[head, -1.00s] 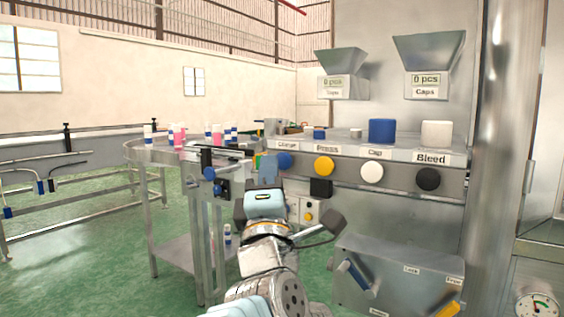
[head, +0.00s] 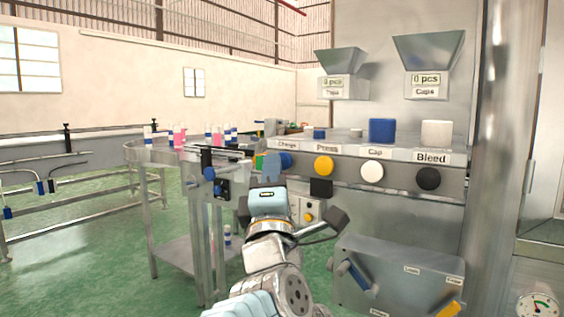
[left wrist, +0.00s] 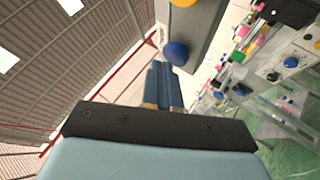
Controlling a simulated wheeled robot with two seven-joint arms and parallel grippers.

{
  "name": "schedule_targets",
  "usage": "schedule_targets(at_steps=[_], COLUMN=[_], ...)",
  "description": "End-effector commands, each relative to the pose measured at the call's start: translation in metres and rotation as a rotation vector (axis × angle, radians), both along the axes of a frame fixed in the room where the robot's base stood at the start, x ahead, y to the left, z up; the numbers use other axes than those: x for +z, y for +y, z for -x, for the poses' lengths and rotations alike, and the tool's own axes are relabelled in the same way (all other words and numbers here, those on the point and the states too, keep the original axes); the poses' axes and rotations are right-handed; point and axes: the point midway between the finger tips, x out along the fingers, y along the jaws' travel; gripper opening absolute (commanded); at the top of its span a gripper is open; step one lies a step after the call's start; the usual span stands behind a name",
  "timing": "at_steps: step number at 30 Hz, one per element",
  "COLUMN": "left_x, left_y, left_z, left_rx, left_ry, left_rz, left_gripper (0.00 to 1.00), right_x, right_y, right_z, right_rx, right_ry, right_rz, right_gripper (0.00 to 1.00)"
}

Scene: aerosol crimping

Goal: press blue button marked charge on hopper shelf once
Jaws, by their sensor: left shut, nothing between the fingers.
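The blue button (head: 286,160) is the leftmost of the round buttons on the front of the hopper shelf (head: 345,178), under a label that seems to read Charge. My left gripper (head: 270,160) is shut and empty. Its fingertips are just left of the blue button in the head view and cover part of its left side. In the left wrist view the blue button (left wrist: 176,53) shows just past the shut fingertips (left wrist: 161,68). I cannot tell whether they touch. My right gripper is not in view.
Yellow (head: 324,165), white (head: 372,172) and black (head: 428,179) buttons line the shelf to the right. A black block (head: 321,188) hangs below the yellow button. A round table (head: 155,153) with several bottles stands left. Two hoppers (head: 429,60) are above.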

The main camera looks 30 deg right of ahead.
Motion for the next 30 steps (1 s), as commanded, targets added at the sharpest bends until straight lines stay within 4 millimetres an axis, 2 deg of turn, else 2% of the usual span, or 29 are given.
schedule_targets(at_steps=[30], left_x=[0.0], left_y=[-0.01], left_z=[-0.004], left_rx=[-0.001], left_ry=[0.0], left_rz=[0.0], left_gripper=[0.0], right_x=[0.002], right_y=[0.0], right_z=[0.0], right_rx=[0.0], right_ry=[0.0], right_rz=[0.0], right_gripper=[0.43])
